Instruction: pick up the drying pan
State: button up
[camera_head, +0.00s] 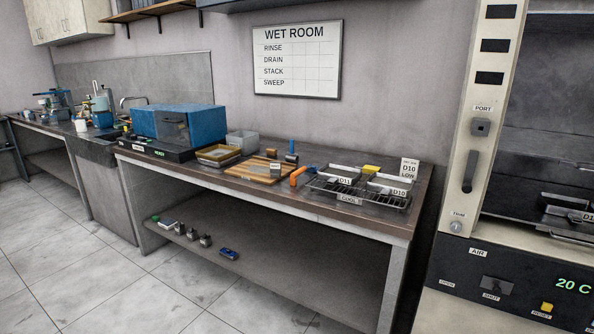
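Shallow light-grey pans sit in a dark wire rack (375,202) at the right end of the bench. The left pan (341,173) bears a tag reading D11. The right pan (392,181) bears a tag reading D10. In the oven at the right edge, a dark tray (545,203) carries a tag that starts with D1 and is cut off by the picture edge. I cannot tell which of these is the drying pan meant. My gripper is not in view.
The bench (330,208) also holds a blue box-like machine (185,122), a wooden board (255,171), an orange-handled tool (298,174) and a yellow item (370,169). A sign reading D10 LOW (409,168) stands behind the rack. The tiled floor (165,290) in front is clear.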

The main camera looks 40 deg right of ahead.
aim_at(333, 173)
jog(key=i+j, duration=0.1)
jog(key=i, duration=1.8)
jog(key=l+z, duration=0.05)
jog(key=l, duration=0.05)
